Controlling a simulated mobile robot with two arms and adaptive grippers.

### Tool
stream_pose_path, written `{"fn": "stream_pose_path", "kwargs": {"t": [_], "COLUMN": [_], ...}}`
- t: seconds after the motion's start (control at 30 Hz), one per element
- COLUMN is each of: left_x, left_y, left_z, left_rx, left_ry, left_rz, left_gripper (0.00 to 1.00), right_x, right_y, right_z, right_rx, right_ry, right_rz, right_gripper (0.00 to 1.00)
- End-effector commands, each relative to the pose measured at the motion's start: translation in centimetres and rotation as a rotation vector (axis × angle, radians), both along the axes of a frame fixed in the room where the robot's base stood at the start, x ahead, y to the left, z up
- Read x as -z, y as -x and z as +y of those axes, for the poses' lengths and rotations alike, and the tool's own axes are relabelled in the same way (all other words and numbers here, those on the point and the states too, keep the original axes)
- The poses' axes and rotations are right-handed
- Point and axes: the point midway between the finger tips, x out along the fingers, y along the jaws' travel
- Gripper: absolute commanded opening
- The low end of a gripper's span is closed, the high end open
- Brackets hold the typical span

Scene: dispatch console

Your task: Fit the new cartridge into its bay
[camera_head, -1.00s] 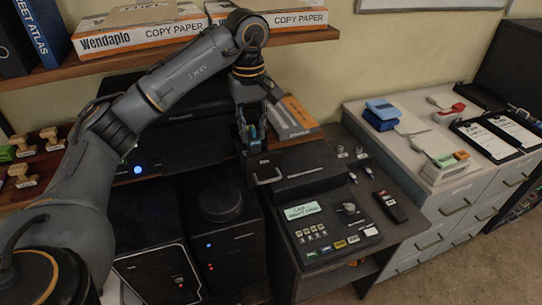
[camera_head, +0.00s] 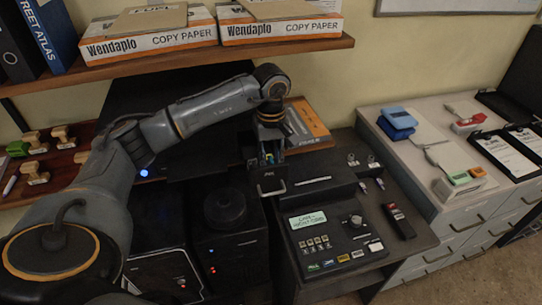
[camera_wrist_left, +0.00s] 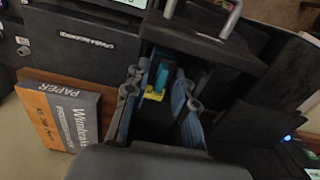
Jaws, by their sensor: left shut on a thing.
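My left gripper (camera_head: 268,160) reaches down into the area just behind a dark front with a metal handle (camera_head: 272,188), at the left end of the console (camera_head: 335,225). In the left wrist view its two fingers (camera_wrist_left: 157,92) stand either side of a small teal and yellow piece, which I take as the cartridge (camera_wrist_left: 161,76), and are shut on it. The handle shows at the top of that view (camera_wrist_left: 230,18). The bay lies at or below the fingers; its inside is dark, and I cannot tell how deep the cartridge sits. My right gripper is not in view.
A paper box (camera_head: 306,122) lies close behind the gripper. The shelf with copy paper boxes (camera_head: 150,42) is above. A dark handset (camera_head: 398,221) lies right of the console controls. Dark cabinets (camera_head: 228,245) stand to the left.

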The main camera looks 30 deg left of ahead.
Motion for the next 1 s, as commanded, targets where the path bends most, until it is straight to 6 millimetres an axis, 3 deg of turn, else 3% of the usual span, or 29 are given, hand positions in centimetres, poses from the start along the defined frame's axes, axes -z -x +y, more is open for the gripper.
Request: {"fn": "stream_pose_path", "kwargs": {"t": [0.17,0.37,0.4,0.47,0.8,0.87,1.0], "left_x": [0.4,0.8,0.8,0.7,0.6,0.3,-1.2], "left_y": [0.0,0.0,0.0,0.0,0.0,0.0,-0.1], "left_z": [0.0,0.0,0.0,0.0,0.0,0.0,0.0], "left_rx": [0.000,0.000,0.000,0.000,0.000,0.000,0.001], "left_ry": [0.000,0.000,0.000,0.000,-0.001,-0.001,0.000], "left_rz": [-0.001,-0.001,-0.001,-0.001,0.001,0.001,-0.006], "left_gripper": [0.00,0.00,0.27,0.35,0.35,0.35,0.35], "right_x": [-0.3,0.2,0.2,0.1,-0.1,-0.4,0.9], "right_y": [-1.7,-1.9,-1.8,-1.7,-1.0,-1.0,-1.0], "right_z": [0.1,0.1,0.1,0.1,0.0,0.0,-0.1], "right_rx": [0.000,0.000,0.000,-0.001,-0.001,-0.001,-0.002], "right_ry": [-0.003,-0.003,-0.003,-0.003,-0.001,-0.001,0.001], "right_rz": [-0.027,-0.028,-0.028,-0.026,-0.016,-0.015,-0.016], "right_gripper": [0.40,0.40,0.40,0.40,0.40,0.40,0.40]}}
